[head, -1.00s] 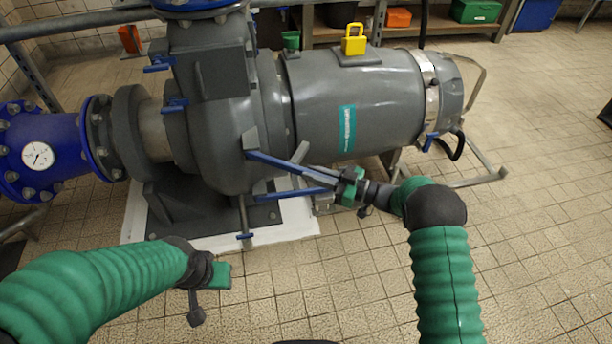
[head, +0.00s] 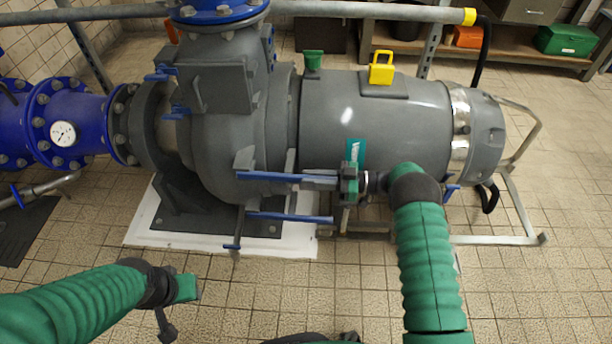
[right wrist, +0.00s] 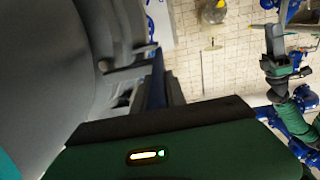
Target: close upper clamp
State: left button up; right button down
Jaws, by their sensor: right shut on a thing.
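The upper clamp shows as a long blue lever (head: 262,177) on the front of the grey pump housing, lying nearly level in the head view. My right gripper (head: 318,181) is shut on the lever's right end, in front of the motor. In the right wrist view the dark blue lever (right wrist: 157,88) runs away from between the fingers. A lower blue clamp lever (head: 290,217) sits below it, apart from the gripper. My left gripper (head: 187,288) hangs low at the left, away from the pump; its jaw gap is not clear.
The grey motor (head: 400,125) lies close behind my right gripper. A metal frame (head: 520,205) stands at the right. A blue pipe with a gauge (head: 63,134) is at the left. The tiled floor (head: 270,290) in front is open.

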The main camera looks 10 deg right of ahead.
dwell(0.3)
jog(key=c, duration=1.4)
grip_release()
jog(key=shift+o, duration=0.2)
jog(key=p+v, duration=0.3)
jog(key=v, duration=1.4)
jog(key=shift+w, duration=0.1)
